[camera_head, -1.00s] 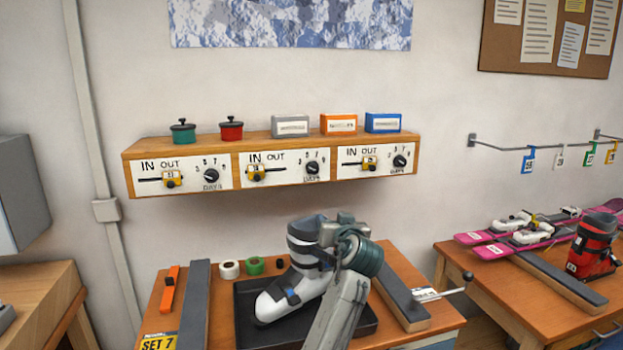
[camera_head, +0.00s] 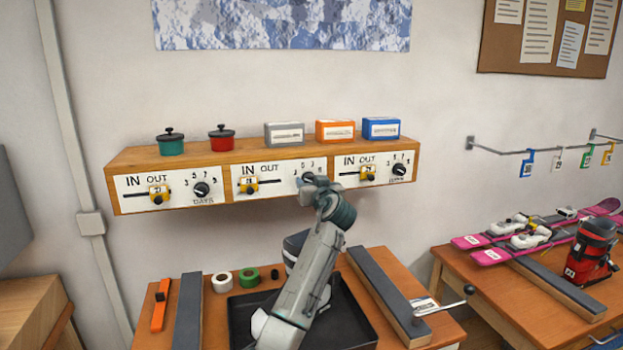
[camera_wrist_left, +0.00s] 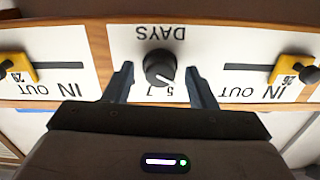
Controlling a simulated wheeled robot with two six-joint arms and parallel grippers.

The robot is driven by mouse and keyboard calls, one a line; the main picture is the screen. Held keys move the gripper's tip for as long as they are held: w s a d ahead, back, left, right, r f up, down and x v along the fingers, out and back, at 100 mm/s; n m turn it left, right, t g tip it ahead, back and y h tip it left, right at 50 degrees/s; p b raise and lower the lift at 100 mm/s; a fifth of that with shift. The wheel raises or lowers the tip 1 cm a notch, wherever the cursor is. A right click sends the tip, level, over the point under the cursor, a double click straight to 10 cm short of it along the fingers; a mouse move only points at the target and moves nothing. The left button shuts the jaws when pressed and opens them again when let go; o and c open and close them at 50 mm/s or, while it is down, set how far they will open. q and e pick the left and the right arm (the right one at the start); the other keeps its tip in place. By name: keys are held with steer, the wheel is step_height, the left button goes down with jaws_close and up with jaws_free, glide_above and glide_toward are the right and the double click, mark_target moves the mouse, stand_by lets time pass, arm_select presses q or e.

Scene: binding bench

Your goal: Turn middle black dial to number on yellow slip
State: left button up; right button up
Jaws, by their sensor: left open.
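The middle black dial (camera_head: 308,177) is on the centre white panel of the shelf front, above "DAYS". My left gripper (camera_head: 311,184) is in front of it and partly covers it. In the left wrist view, which shows the panel upside down, the dial (camera_wrist_left: 160,67) sits between the two open fingers of my left gripper (camera_wrist_left: 161,80), with a gap at each side. Its white mark points to the lower right there. A 5 and part of another number show below it; other numbers are hidden. The yellow slip, reading "SET 7" earlier, is out of view now. My right gripper is not in view.
Similar dials sit on the left panel (camera_head: 202,189) and right panel (camera_head: 399,170). Yellow sliders (camera_head: 249,185) sit beside the dials. Pots and boxes stand on the shelf (camera_head: 245,152). Below is a bench with a black tray (camera_head: 352,318).

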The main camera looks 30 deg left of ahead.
arm_select(q)
steer(key=shift+r, duration=0.15)
steer(key=shift+a, duration=0.1)
steer(key=shift+w, duration=0.1)
steer(key=c, duration=1)
